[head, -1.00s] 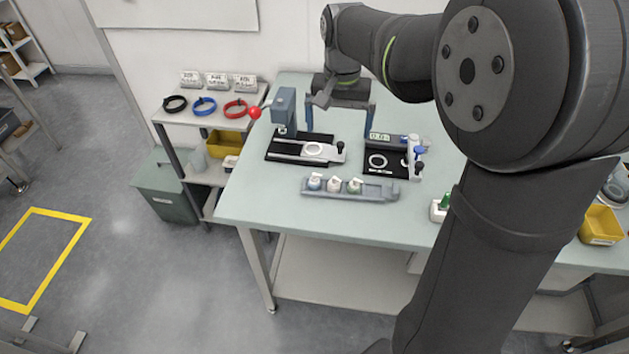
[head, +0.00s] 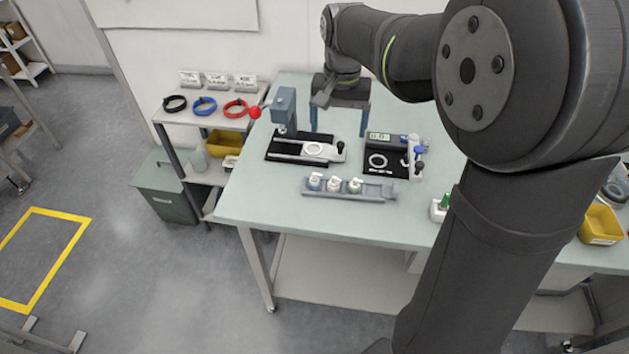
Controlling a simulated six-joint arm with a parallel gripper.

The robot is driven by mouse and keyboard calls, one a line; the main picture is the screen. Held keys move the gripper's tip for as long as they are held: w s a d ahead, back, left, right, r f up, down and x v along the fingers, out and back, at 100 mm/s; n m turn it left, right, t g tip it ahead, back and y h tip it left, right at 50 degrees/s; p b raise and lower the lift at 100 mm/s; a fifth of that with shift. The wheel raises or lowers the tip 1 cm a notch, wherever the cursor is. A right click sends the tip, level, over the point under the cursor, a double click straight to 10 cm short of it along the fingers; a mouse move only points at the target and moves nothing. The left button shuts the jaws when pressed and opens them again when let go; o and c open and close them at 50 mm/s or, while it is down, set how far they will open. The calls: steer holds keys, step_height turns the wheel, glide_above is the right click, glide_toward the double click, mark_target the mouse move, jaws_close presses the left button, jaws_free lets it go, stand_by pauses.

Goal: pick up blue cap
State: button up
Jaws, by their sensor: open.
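My gripper (head: 340,133) is open and empty, its two blue fingers pointing down above the back of the pale green table (head: 260,203). A small blue round piece, which looks like the blue cap (head: 419,149), is at the right edge of the black fixture with a display (head: 380,137). It is to the right of my gripper and apart from it. A grey rack (head: 376,192) at the front holds several small white bottles or caps; the leftmost one (head: 315,182) looks bluish. Details are too small to be sure.
A press with a red ball handle (head: 255,113) and black base stands left of the fixture. A white container with a green top (head: 441,206) is at the right. A side shelf (head: 176,117) holds black, blue and red rings. The table's front left is clear.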

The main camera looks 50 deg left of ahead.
mark_target(316, 176)
steer(key=c, duration=0.5)
steer(key=s+d+f+n+y, duration=0.2)
steer(key=s+d+n+y, duration=0.15)
steer(key=n, duration=0.45)
steer(key=shift+y, duration=0.45)
steer(key=x, duration=1.1)
steer(key=shift+s+a+f, duration=0.1)
steer(key=shift+a+f, duration=0.15)
steer(key=shift+a, duration=0.25)
steer(key=shift+d+x, duration=0.1)
steer(key=shift+x, duration=1.2)
steer(key=shift+d+x, duration=0.15)
steer(key=shift+x, duration=1.2)
